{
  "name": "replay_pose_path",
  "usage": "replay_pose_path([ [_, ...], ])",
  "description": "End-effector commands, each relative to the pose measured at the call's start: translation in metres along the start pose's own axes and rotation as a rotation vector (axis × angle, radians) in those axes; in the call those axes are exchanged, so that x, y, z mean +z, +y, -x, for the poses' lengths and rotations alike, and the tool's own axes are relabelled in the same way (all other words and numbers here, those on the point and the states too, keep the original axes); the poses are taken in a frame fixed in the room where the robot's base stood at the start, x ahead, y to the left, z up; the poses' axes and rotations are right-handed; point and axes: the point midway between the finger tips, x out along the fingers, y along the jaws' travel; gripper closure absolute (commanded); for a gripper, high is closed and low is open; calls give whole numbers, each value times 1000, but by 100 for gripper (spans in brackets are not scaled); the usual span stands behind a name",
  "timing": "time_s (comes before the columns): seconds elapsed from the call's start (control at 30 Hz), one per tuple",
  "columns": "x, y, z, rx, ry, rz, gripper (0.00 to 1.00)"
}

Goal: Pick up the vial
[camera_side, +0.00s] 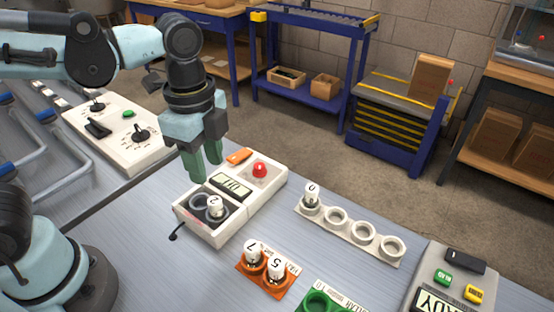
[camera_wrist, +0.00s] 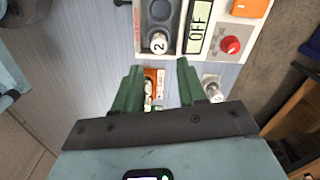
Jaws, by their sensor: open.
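Several white-capped vials are in view. Vial 2 (camera_side: 215,207) stands in the front well of a white device (camera_side: 206,233); the other well is empty. Vial 2 also shows in the wrist view (camera_wrist: 158,43), just beyond the fingertips. Vial 0 (camera_side: 311,193) stands in the end ring of a pale rack (camera_side: 350,233). Vials 7 (camera_side: 252,253) and 5 (camera_side: 277,269) stand in an orange rack (camera_side: 264,286). My gripper (camera_side: 204,172) is open and empty, its green fingers pointing down above the device. In the wrist view, my gripper (camera_wrist: 160,67) partly hides the orange rack.
The device has a display (camera_wrist: 199,27) reading OFF, a red button (camera_wrist: 230,45) and an orange switch (camera_side: 239,156). A green rack (camera_side: 335,297) and a grey panel (camera_side: 450,280) with coloured buttons are at the front right. Blue tubing and another control box (camera_side: 118,130) are at left.

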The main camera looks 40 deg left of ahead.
Motion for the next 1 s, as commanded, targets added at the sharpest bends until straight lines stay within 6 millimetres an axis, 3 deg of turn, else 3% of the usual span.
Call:
replay_pose_path([
  [0.3,0,0,-40,-2,1,4,59],
  [0.67,0,0,-57,-2,1,4,59],
  [1.0,0,1,-93,-2,2,4,59],
])
